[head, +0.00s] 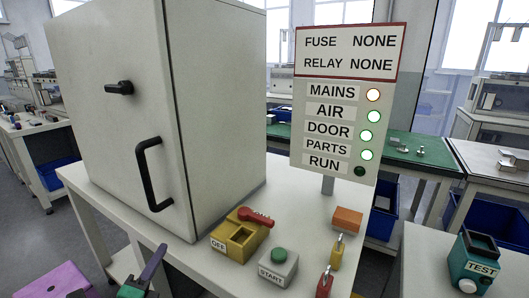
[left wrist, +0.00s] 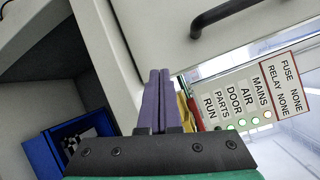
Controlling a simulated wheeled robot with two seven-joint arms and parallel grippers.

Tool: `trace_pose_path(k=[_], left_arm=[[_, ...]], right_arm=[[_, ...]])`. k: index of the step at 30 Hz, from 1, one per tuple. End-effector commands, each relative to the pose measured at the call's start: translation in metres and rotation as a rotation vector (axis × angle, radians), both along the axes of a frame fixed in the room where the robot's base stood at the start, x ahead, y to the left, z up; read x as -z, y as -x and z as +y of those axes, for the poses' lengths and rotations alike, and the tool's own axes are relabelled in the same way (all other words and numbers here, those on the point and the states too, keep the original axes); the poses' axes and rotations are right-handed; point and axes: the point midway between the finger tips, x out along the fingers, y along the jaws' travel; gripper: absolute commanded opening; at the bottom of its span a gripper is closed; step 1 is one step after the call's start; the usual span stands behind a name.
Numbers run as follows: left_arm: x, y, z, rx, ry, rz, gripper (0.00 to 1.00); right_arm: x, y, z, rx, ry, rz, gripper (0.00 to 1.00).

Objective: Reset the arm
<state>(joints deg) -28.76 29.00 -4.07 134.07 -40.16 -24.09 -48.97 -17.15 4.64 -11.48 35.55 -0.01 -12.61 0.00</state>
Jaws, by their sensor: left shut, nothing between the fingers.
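My left gripper (head: 156,256) is low at the left of the head view, in front of the white bench and below the cabinet. Its purple fingers (left wrist: 155,100) are shut together with nothing between them in the left wrist view. The grey cabinet (head: 120,60) has its door closed, with a black latch (head: 119,88) and a black bar handle (head: 148,175). The gripper is apart from the cabinet handle. My right gripper is not in view.
A yellow OFF switch box (head: 238,242) with a red lever, a grey START box (head: 278,268), an orange block (head: 347,219) and yellow and red padlocks stand on the bench. A status sign (head: 345,80) shows RUN dark, other lamps lit. A teal TEST box (head: 472,268) stands right.

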Motion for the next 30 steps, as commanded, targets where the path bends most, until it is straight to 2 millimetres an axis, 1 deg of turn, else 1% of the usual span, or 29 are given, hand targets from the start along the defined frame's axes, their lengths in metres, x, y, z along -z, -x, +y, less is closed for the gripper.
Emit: trace_pose_path(k=[1,2,3,5,6,8,9,11,12,16,17,18,20,21,23,24,25,26,27,29,30], left_arm=[[0.029,0.006,0.024,-0.141,0.259,0.113,0.0],[0.049,0.013,0.035,-0.228,0.407,0.184,0.0],[0.074,0.023,0.045,-0.332,0.581,0.267,0.0],[0.109,0.042,0.05,-0.47,0.792,0.379,0.0],[0.128,0.055,0.049,-0.553,0.911,0.447,0.0],[0.154,0.074,0.043,-0.668,1.061,0.541,0.0],[0.168,0.087,0.037,-0.74,1.148,0.602,0.0],[0.186,0.107,0.026,-0.844,1.263,0.688,0.0],[0.197,0.121,0.018,-0.911,1.328,0.745,0.0],[0.22,0.164,-0.013,-1.127,1.501,0.927,0.0],[0.233,0.162,-0.013,-1.14,1.495,0.934,0.0],[0.251,0.158,-0.013,-1.143,1.485,0.935,0.0],[0.275,0.155,-0.013,-1.15,1.477,0.941,0.0],[0.292,0.154,-0.013,-1.155,1.472,0.947,0.0],[0.318,0.154,-0.014,-1.162,1.463,0.955,0.0],[0.337,0.155,-0.014,-1.169,1.458,0.961,0.0],[0.351,0.157,-0.014,-1.172,1.454,0.966,0.0],[0.365,0.159,-0.014,-1.176,1.45,0.969,0.0],[0.386,0.163,-0.013,-1.183,1.443,0.976,0.0],[0.42,0.173,-0.012,-1.195,1.432,0.988,0.0],[0.443,0.183,-0.01,-1.204,1.423,0.996,0.0]], right_arm=[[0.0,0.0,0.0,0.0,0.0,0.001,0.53],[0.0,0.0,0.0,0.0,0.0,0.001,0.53],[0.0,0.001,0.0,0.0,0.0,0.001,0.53],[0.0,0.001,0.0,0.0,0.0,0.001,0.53],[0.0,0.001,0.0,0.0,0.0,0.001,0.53],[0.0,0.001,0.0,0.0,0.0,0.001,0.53],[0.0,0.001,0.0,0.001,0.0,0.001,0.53],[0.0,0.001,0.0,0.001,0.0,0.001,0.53],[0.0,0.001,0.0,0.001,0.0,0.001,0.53],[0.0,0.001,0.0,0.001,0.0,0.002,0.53],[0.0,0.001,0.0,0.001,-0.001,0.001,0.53],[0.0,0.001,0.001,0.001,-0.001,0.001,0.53],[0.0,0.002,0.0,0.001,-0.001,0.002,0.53],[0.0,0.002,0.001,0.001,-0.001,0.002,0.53],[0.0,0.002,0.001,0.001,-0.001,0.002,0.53],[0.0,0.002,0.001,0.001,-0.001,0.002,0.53],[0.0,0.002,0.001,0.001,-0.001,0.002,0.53],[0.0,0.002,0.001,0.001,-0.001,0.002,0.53],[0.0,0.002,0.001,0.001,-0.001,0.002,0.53],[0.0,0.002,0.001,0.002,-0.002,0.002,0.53],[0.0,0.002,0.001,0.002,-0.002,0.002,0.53]])
